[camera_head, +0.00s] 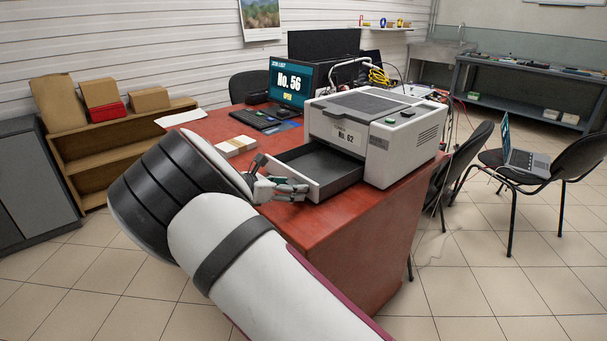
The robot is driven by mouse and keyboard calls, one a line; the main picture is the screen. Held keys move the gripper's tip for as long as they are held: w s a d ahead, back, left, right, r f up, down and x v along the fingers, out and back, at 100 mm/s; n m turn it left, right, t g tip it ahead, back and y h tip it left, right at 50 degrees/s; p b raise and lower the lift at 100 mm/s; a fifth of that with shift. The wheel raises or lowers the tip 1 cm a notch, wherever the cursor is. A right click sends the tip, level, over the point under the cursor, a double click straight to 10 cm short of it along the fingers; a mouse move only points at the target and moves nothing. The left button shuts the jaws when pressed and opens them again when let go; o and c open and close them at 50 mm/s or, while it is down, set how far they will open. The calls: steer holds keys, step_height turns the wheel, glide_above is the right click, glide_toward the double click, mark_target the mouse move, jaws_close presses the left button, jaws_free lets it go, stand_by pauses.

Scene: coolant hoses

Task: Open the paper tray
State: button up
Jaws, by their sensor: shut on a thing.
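The printer (375,125) is a light grey box with a dark top panel and a "No. 62" label, standing on the red-brown desk. Its paper tray (324,168) is pulled out toward the left, with a dark, empty inside and a pale front panel. My gripper (300,187) is at the tray's front panel and shut on it, around its left side. The exact contact of the fingertips is too small to see clearly. My arm fills the lower left and hides part of the desk.
A stack of white paper (237,146) lies on the desk (205,127) left of the tray. A monitor (291,84) and keyboard (254,119) stand behind. Black chairs (540,165) are on the right. Tiled floor in front is free.

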steer(key=shift+s+a, duration=0.4)
steer(key=o, duration=1.7)
steer(key=v, duration=1.2)
